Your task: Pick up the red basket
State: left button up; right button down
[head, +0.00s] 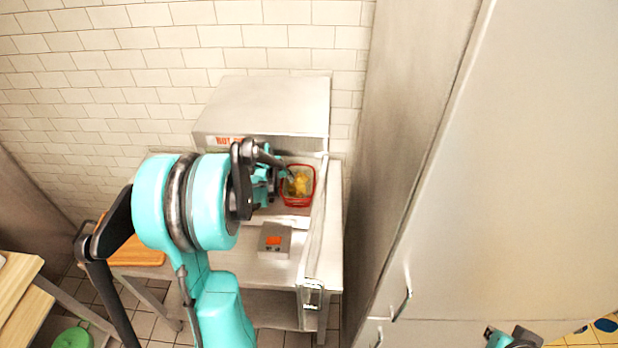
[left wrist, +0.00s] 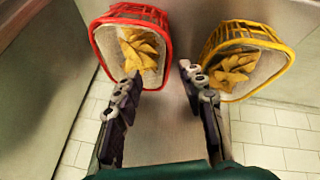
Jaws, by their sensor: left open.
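The red basket (head: 297,204) stands inside the steel cabinet with HOT on its front, with golden chips in a pale lining. In the left wrist view the red basket (left wrist: 145,14) is at the upper left. My left gripper (head: 284,172) reaches into the cabinet opening, and its arm hides part of the cabinet. In the left wrist view my left gripper (left wrist: 160,72) is open, its left fingertip close to the red rim. I cannot tell whether they touch. Nothing is between the fingers. My right gripper is not in view; only a piece of my right arm shows at bottom right.
A yellow basket (left wrist: 288,65) with chips stands right of the red one, just beyond the right finger.

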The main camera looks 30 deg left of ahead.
aim_at(283, 190)
pick_arm(q)
jog(key=shift+w+a+f, duration=0.2)
jog(key=shift+w+f, duration=0.05)
jog(key=shift+f, duration=0.4)
jog(key=x, duration=0.2)
jog(key=b+x, duration=0.1)
jog(key=x, duration=0.3)
jog(key=shift+a+r, duration=0.1)
jog(key=shift+a, duration=0.2)
jog(key=shift+b, duration=0.35)
jog(key=shift+s+d, duration=0.15)
grip_shut()
jog(key=shift+s, duration=0.1)
